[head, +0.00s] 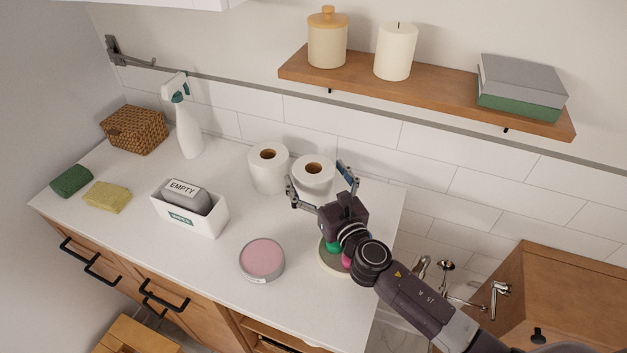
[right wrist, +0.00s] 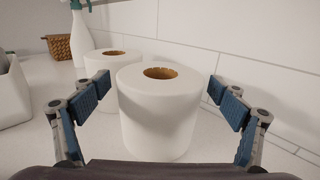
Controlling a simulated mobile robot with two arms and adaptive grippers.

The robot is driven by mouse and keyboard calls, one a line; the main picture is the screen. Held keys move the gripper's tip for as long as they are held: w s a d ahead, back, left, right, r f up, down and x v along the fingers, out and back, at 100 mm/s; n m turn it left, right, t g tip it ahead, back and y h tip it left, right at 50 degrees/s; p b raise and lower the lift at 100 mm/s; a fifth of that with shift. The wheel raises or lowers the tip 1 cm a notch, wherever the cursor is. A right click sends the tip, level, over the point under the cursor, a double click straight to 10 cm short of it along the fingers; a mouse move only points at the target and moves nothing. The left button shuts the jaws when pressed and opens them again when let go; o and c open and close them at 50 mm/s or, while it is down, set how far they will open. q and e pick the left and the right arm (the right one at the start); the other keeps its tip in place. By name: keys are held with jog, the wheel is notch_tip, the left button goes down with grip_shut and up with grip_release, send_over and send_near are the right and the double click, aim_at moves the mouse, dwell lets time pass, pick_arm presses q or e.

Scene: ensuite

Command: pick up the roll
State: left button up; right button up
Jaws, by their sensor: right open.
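Two white toilet rolls stand upright on the white counter against the tiled wall. The right-hand roll (head: 314,174) is partly covered by my right gripper (head: 321,186) in the head view. In the right wrist view this roll (right wrist: 160,112) stands centred between the open fingers of my right gripper (right wrist: 160,100), with gaps on both sides. The other roll (head: 268,168) stands just left of it, and it also shows behind the left finger in the right wrist view (right wrist: 97,68). My left gripper is not in view.
A pink-topped round tin (head: 262,259), a white box (head: 190,223) with a grey item marked EMPTY, and a spray bottle (head: 188,132) stand left on the counter. A wooden shelf (head: 430,93) with a jar, candle and boxes hangs above the rolls.

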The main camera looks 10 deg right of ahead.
jog(key=shift+w+a, duration=0.15)
jog(key=shift+w, duration=0.35)
jog(key=c, duration=1.2)
pick_arm(q)
jog(key=shift+s+a, duration=0.2)
jog(key=shift+s, duration=0.2)
pick_arm(e)
jog(key=shift+c, duration=0.6)
pick_arm(q)
jog(key=shift+r, duration=0.15)
pick_arm(e)
jog(key=shift+r, duration=0.15)
